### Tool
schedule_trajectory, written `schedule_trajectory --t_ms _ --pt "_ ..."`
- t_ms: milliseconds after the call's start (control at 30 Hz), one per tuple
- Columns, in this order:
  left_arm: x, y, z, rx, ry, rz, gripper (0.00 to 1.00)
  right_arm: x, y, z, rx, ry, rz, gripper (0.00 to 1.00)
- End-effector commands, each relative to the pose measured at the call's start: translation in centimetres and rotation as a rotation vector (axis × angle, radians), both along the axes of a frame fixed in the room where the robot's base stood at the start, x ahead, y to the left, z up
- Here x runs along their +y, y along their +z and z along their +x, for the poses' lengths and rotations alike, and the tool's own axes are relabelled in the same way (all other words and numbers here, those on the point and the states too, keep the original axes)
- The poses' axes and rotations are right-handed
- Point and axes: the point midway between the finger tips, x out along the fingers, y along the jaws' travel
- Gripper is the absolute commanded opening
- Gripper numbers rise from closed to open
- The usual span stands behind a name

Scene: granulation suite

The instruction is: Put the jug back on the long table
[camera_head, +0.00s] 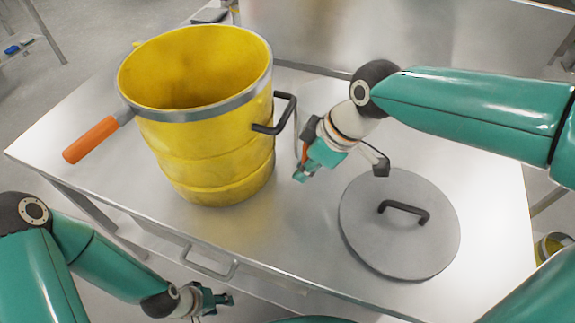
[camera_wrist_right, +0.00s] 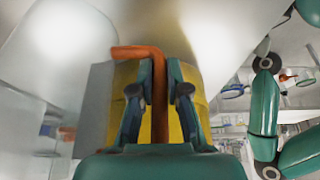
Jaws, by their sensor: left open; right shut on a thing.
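My right gripper (camera_head: 305,172) is over the steel table, just right of the yellow drum and left of the lid. In the right wrist view its fingers are closed around an upright orange handle (camera_wrist_right: 158,105) whose top bends left. A yellow surface shows behind the handle; I cannot tell whether it belongs to the held thing or to the drum. My left gripper (camera_head: 222,299) is open and empty, low in front of the table's near edge.
The steel table (camera_head: 490,210) carries a large open yellow drum (camera_head: 205,150) with an orange lever (camera_head: 90,140) and a dark side handle. A round grey lid (camera_head: 400,245) with a dark handle lies flat to the right. The table's far right is clear.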

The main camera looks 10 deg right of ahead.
Motion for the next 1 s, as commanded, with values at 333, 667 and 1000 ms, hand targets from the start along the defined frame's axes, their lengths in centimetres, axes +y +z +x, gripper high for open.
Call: schedule_trajectory --t_ms 333,667,1000 --pt "0.0 0.3 0.0 0.000 0.000 0.000 0.45 2.4 -1.9 1.8 0.002 0.001 -0.001 0.00" --pt "0.0 0.3 0.0 0.000 0.000 0.000 0.45 3.0 -2.6 2.2 -0.002 -0.002 0.000 0.00" --pt "0.0 0.1 0.0 0.000 0.000 0.000 0.45 2.9 -2.8 2.2 -0.001 -0.003 -0.001 0.40"
